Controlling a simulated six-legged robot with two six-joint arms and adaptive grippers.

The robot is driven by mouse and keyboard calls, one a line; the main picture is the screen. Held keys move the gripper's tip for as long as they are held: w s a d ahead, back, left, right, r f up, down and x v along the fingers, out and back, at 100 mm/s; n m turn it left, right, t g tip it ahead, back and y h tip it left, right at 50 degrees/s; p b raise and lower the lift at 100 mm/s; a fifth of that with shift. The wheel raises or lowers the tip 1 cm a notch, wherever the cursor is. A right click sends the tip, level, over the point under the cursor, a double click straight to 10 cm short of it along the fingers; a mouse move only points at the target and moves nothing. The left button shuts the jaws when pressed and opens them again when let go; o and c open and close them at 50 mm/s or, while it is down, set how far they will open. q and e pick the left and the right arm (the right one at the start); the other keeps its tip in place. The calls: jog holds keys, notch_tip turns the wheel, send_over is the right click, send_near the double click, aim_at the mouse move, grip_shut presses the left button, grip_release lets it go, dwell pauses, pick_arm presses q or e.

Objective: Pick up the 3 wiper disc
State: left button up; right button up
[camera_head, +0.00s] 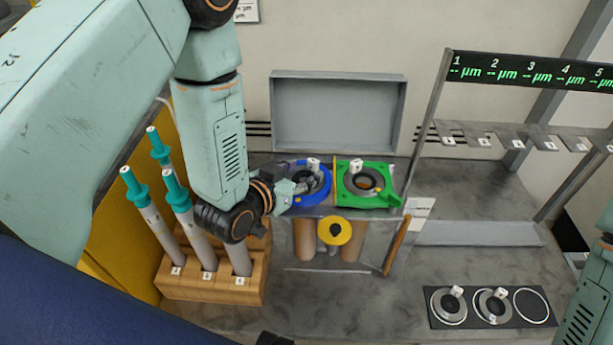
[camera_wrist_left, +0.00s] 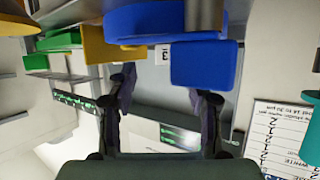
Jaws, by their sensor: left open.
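A blue ring-shaped holder (camera_head: 322,196) stands on the bench, with a dark disc and a small white tag (camera_head: 313,162) in it; the tag's number is too small to read here. My left gripper (camera_head: 297,188) reaches in from the left at this holder and hides part of the disc. In the left wrist view, the open left gripper (camera_wrist_left: 167,92) has its two dark fingers apart, with nothing clearly held between them. My right gripper is out of view.
A green holder (camera_head: 383,200) with another tagged disc stands just right of the blue one. A yellow round part (camera_head: 335,231) is in front. A wooden rack (camera_head: 212,289) holds teal-topped rods at left. A black mat (camera_head: 436,321) with two tagged discs lies at right.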

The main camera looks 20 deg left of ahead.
aim_at(311, 164)
pick_arm(q)
jog(key=x, duration=0.2)
jog(key=b+x, duration=0.1)
jog(key=x, duration=0.1)
jog(key=shift+w+a, duration=0.1)
jog(key=shift+a, duration=0.25)
jog(key=shift+w+d, duration=0.2)
jog(key=shift+w, duration=0.1)
jog(key=shift+a, duration=0.1)
jog(key=shift+c, duration=0.6)
grip_shut()
